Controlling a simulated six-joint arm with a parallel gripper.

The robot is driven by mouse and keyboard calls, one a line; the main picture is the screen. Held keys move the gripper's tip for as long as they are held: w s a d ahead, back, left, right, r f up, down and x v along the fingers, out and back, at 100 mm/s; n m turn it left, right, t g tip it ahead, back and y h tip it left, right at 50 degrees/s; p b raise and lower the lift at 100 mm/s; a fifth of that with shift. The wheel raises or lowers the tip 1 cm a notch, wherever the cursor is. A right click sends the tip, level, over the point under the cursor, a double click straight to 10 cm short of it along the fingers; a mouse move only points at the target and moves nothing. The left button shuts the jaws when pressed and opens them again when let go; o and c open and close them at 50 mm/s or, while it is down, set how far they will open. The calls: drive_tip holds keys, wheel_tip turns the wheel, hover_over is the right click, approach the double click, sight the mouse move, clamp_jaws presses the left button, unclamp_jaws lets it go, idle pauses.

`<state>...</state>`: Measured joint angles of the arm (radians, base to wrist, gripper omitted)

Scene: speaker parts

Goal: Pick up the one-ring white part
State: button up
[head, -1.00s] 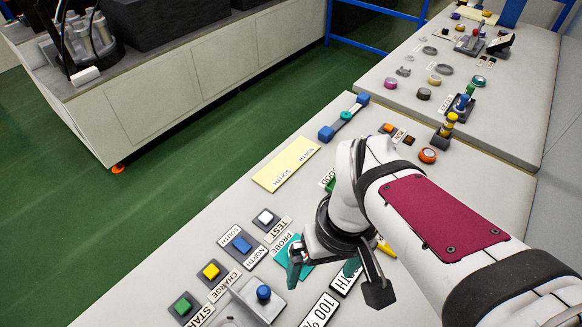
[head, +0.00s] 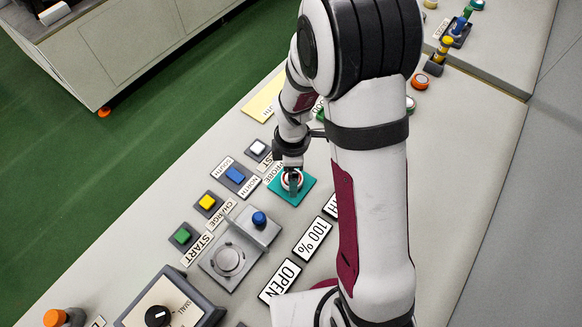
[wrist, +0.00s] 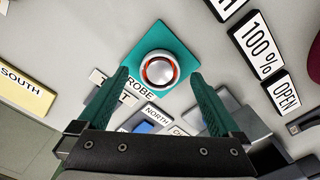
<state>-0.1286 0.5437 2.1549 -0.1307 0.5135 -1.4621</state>
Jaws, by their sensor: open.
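A round white part with one red ring (wrist: 158,70) sits on a square teal pad (wrist: 178,36). In the head view the white part (head: 290,182) shows under my gripper, partly covered by it, on the teal pad (head: 306,190). My gripper (wrist: 160,74) is open, with its green fingers on either side of the part in the wrist view. Nothing is held. I cannot tell how far the fingertips are above the pad.
A PROBE label lies beside the pad. White, blue (head: 235,175), yellow (head: 207,202) and green (head: 182,236) buttons stand left of it. A grey fixture with a blue knob (head: 259,218) stands in front.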

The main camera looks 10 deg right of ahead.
wheel_tip(320, 180, down, 2)
clamp_jaws()
idle(0.6)
